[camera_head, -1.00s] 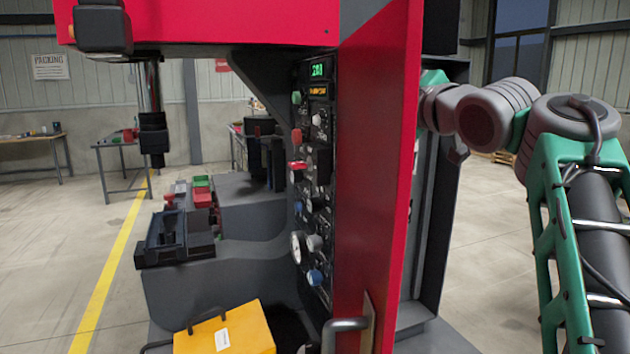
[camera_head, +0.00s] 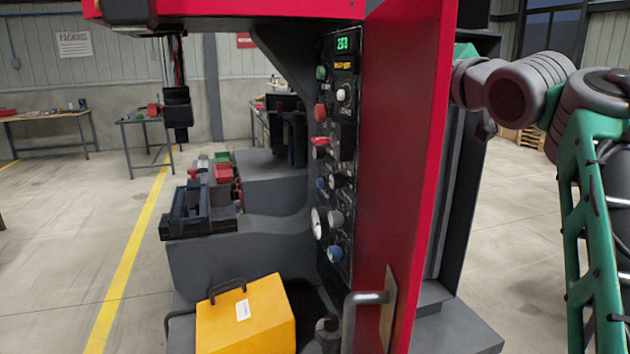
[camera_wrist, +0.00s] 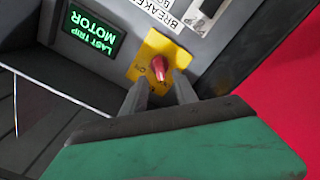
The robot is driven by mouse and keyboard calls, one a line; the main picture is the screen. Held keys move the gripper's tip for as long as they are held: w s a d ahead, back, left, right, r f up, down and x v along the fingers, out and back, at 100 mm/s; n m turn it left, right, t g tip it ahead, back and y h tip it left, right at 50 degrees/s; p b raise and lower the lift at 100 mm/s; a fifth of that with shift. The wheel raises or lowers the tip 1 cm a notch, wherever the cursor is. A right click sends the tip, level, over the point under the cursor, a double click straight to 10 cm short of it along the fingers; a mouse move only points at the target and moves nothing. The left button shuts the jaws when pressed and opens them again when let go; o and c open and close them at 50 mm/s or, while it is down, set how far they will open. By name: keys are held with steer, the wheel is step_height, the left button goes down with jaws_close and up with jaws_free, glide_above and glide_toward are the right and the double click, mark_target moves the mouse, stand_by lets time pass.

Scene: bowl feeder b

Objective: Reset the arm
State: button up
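In the wrist view a red rotary knob (camera_wrist: 158,68) sits on a yellow plate (camera_wrist: 150,50) on a grey panel face. My gripper (camera_wrist: 161,88) points at it, with two grey fingers spread apart and nothing seen held between them. The knob shows just past the fingertips, roughly in line with the gap; I cannot tell whether a finger touches it. In the head view my arm (camera_head: 520,90) reaches behind the red panel (camera_head: 398,150), which hides my gripper.
A green-lit "LAST TRIP MOTOR" display (camera_wrist: 92,30) and a breaker label (camera_wrist: 165,12) lie near the knob. The machine's control panel (camera_head: 335,170), a door handle (camera_head: 352,320) and a yellow box (camera_head: 245,318) are at the front. Open floor (camera_head: 60,220) lies left.

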steer(key=s+d+m+p, duration=0.3)
steer(key=s+m+p, duration=0.1)
steer(key=m+p, duration=1.4)
step_height(320, 180, down, 12)
steer(key=w+d+g+h+b, duration=0.1)
steer(key=d+h+b, duration=0.1)
steer(key=shift+w+d+m, duration=0.3)
steer(key=shift+m, duration=0.1)
steer(key=shift+g+b, duration=0.3)
